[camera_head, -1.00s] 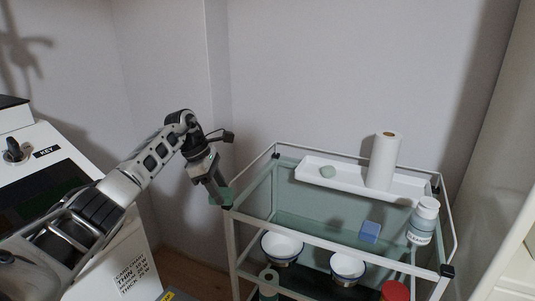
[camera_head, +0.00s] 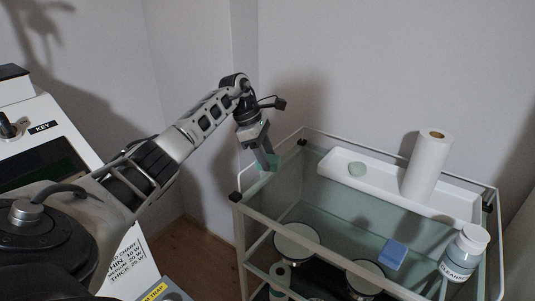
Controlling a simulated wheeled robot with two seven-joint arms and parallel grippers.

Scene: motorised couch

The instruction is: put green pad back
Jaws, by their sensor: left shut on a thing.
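My left gripper (camera_head: 267,163) points down at the left edge of the trolley's glass top. It is shut on a green pad (camera_head: 275,161), a small pale green piece that is partly hidden by the fingers. My right gripper is not in the view.
A white paper roll (camera_head: 427,166) stands in the tray. A blue block (camera_head: 392,254) and a white cleanser bottle (camera_head: 463,253) are on the trolley's front right. Trolley rails (camera_head: 349,251) surround the glass top. A machine with a knob (camera_head: 8,127) is at left.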

